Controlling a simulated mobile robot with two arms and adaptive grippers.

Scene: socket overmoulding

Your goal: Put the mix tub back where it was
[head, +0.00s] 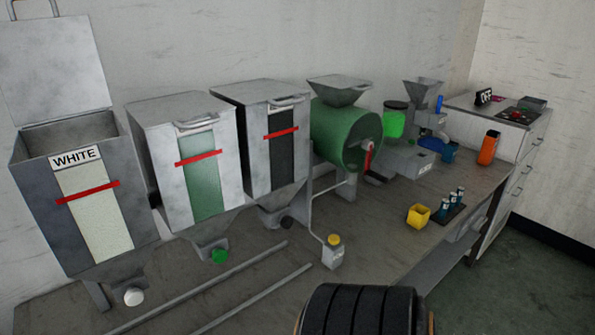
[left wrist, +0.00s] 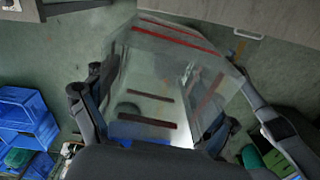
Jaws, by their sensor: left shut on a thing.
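The mix tub (left wrist: 175,60) is a see-through container with red lines on its upper part and short dark marks lower down, in the left wrist view. My left gripper (left wrist: 150,112) is shut on it, with dark finger parts on both sides. The tub is tilted in that view, with green floor around and behind it. I cannot tell clearly what is inside it. Neither the tub nor my left gripper shows in the head view. My right gripper is not in view.
A workbench (head: 215,265) carries a white hopper (head: 95,205), a green hopper (head: 205,165), a black hopper (head: 283,140) and a green drum machine (head: 340,135). Two rails lie along its front. Blue crates (left wrist: 22,120) are left in the wrist view.

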